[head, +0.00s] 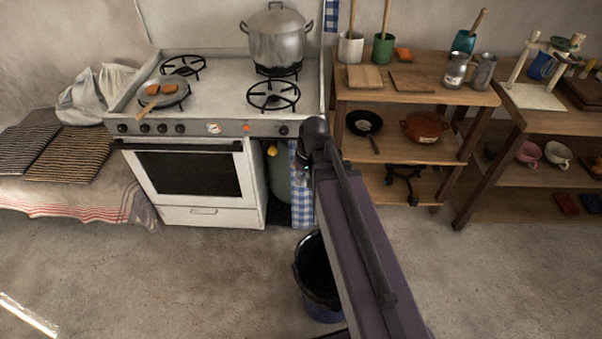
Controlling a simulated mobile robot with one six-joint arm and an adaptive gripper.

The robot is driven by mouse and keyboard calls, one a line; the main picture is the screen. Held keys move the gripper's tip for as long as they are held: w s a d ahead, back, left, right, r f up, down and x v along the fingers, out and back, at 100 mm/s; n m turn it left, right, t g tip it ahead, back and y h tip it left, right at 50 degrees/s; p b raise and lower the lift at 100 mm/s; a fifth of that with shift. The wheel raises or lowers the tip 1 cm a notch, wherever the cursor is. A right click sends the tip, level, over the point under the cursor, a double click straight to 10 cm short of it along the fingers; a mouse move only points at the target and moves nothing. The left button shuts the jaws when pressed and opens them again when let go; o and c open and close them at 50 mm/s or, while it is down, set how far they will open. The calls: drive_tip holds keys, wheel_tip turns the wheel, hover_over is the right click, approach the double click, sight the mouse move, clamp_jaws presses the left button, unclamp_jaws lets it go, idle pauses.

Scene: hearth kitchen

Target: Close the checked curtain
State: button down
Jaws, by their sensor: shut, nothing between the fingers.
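The blue-and-white checked curtain (301,206) hangs below the stove top, right of the oven. It is bunched in a narrow strip at the right side of an opening. Left of it the opening is uncovered and shows a grey-green gas cylinder (277,178) with a yellow valve (271,151). My arm comes up from the lower right and ends by the curtain's upper part, covering some of it. Of my gripper (302,159) only a small dark part shows there, shut and holding nothing. I cannot tell whether it touches the curtain.
The white oven (190,174) borders the opening on the left. A dark blue bucket (322,308) stands on the floor below my arm. Wooden shelves (415,97) with pots and pans stand to the right. The floor before the oven is clear.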

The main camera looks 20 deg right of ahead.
drive_tip(key=w+d+f+m+t+y+b, duration=0.35)
drive_tip(key=w+d+f+b, duration=0.25)
drive_tip(key=w+f+b, duration=0.6)
drive_tip(key=w+d+f+m+t+y+b, duration=0.1)
drive_tip(key=w+d+f+t+y+b, duration=0.1)
drive_tip(key=d+b, duration=0.4)
drive_tip(key=w+d+f+m+t+y+b, duration=0.2)
drive_tip(key=w+d+f+b, duration=0.2)
drive_tip(key=b, duration=0.5)
drive_tip(key=shift+w+d+f, duration=0.2)
drive_tip(key=shift+w+d, duration=0.85)
drive_tip(key=shift+w, duration=0.1)
drive_tip(key=shift+a+y, duration=0.1)
drive_tip(key=shift+y, duration=0.15)
drive_tip(key=b+x, duration=0.6)
drive_tip(key=x, duration=0.8)
